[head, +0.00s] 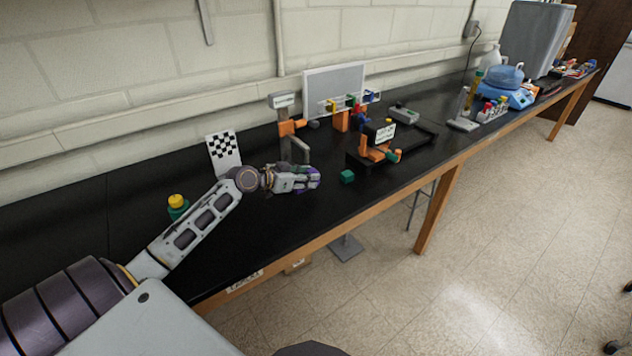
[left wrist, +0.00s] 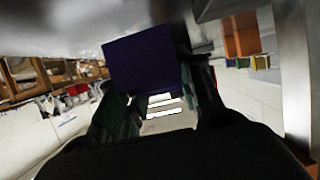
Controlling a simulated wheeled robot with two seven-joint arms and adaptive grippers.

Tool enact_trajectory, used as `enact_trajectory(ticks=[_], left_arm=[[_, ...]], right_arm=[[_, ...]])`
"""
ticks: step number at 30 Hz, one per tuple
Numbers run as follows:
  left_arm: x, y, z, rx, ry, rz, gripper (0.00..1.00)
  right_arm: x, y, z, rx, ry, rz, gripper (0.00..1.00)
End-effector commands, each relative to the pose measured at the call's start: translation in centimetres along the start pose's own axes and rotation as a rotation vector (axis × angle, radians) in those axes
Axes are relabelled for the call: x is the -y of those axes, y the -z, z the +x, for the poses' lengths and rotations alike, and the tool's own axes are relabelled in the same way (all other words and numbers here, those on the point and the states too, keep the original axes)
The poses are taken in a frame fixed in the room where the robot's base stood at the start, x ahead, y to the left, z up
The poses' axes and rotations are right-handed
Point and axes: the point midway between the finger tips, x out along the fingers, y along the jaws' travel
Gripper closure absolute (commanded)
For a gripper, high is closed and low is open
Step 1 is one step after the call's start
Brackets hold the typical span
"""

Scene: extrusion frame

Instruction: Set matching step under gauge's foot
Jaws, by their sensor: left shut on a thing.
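My left gripper (head: 314,178) is above the black bench near its front edge, shut on a purple block (head: 318,172). In the left wrist view the purple block (left wrist: 142,62) sits between the dark fingers. A grey post with an orange bracket (head: 287,127) and a small sign stands just behind the gripper; it may be the gauge, but its label is too small to read. A grey arm (head: 301,144) reaches forward from it, and its lower end is partly hidden by my gripper. A green cube (head: 347,176) lies on the bench right of the gripper. My right gripper is not in view.
An orange fixture (head: 376,153) with a sign stands on a dark base to the right. Small coloured pieces (head: 345,103) are by a grey board (head: 334,88). A checkered card (head: 223,154) and a yellow-capped green bottle (head: 177,205) are on the left.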

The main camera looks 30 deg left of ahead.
Motion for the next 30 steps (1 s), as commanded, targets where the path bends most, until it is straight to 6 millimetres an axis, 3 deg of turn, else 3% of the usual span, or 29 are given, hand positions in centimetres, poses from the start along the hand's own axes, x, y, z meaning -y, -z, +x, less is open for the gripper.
enact_trajectory(ticks=[13,30], left_arm=[[0.0,1.4,3.1,-0.002,0.000,-0.001,0.91],[0.0,1.1,3.6,0.000,0.000,-0.001,0.91]], right_arm=[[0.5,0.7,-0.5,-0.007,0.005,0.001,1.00],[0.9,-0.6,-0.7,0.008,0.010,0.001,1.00]])
